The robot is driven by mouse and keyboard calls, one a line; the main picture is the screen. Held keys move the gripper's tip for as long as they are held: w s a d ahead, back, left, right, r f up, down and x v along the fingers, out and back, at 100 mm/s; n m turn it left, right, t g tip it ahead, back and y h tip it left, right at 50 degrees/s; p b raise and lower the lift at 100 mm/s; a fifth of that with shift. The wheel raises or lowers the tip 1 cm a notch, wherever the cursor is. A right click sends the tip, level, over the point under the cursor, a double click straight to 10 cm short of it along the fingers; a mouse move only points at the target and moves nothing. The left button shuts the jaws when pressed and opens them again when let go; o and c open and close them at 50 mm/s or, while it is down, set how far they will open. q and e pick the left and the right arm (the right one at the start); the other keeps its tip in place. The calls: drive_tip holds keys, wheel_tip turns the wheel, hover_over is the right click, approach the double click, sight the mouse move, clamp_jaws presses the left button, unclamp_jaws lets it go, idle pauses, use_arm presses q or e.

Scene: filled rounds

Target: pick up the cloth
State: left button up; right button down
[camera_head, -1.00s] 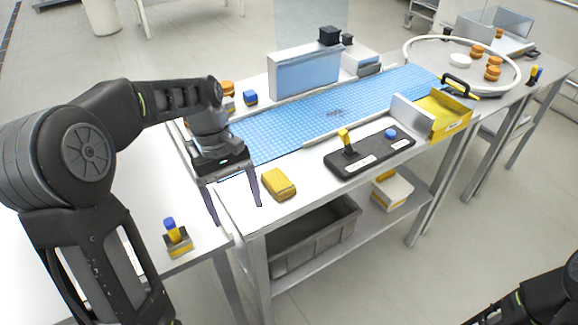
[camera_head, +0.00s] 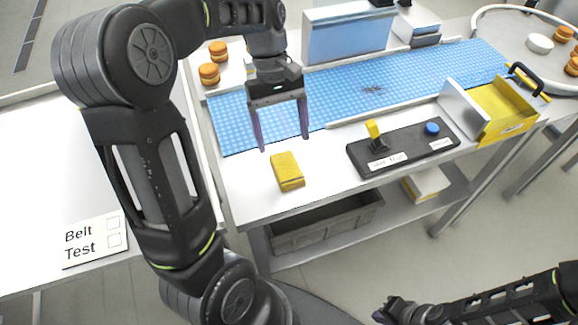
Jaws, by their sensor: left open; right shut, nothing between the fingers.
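The cloth (camera_head: 287,172) is a yellow folded pad lying flat on the front left of the white worktable (camera_head: 238,200). My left gripper (camera_head: 284,143) points down with its two fingers spread apart and nothing between them. In the picture its fingertips are just above the cloth's far edge, apart from it; their exact height is hard to tell. My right gripper (camera_head: 384,313) is low at the bottom edge, away from the table, and looks shut and empty.
A blue belt (camera_head: 330,100) with a dark smear (camera_head: 372,89) runs behind the cloth. A black control box (camera_head: 400,148) with a yellow lever and blue button stands to the right. A yellow tray (camera_head: 503,105) lies further right. Round orange-brown items (camera_head: 209,73) stand at back left.

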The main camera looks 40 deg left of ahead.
sight(287, 166)
use_arm(q)
drive_tip(key=shift+x, duration=1.15)
drive_tip(key=shift+s+d+f, duration=0.15)
drive_tip(key=shift+s+f, duration=0.05)
drive_tip(key=shift+f, duration=0.35)
drive_tip(key=p+x, duration=0.1)
drive_tip(key=x, duration=0.2)
drive_tip(key=shift+f, duration=0.5)
drive_tip(key=shift+f, duration=0.25)
